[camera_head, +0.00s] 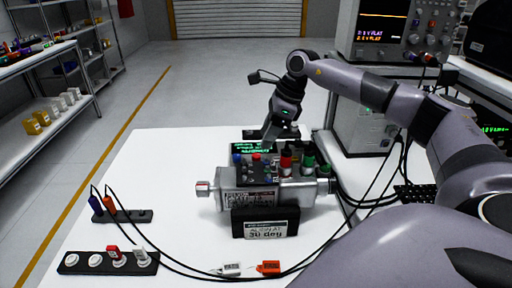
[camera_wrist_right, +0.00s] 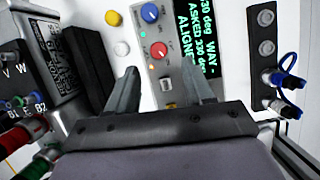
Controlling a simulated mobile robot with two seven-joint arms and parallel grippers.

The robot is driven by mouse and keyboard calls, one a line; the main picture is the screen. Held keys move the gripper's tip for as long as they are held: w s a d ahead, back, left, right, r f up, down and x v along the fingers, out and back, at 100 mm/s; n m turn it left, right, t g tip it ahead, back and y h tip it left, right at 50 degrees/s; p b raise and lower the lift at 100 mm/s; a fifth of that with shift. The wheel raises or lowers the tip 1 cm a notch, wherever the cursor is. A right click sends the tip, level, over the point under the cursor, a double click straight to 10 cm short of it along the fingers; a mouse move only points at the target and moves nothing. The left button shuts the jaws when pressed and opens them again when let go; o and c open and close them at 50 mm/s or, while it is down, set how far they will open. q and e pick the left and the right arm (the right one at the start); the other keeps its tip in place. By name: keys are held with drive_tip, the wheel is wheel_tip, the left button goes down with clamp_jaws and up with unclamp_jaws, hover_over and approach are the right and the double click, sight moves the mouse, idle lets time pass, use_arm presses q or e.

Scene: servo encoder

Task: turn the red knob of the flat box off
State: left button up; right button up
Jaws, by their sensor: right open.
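The flat box (camera_wrist_right: 152,40) shows in the right wrist view as a grey panel with a blue knob (camera_wrist_right: 149,13) above, a red knob (camera_wrist_right: 159,50) below it, and a dark screen (camera_wrist_right: 206,40) with green text. The red knob has a white mark. My right gripper (camera_wrist_right: 160,78) is open, its two fingers apart on either side of the lower panel, with the red knob showing between and beyond them. I see no contact with the knob. In the head view my right gripper (camera_head: 280,136) points down behind the silver motor; the box is mostly hidden there. My left gripper is not in view.
The silver motor (camera_head: 285,195) with coloured terminals stands on the white table (camera_head: 160,160), behind a black label stand (camera_head: 237,222). Black cables cross the front. The table's left back is clear.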

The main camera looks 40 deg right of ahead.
sight(256, 155)
drive_tip(key=x, duration=0.6)
drive_tip(key=shift+a+r, duration=0.1)
clamp_jaws()
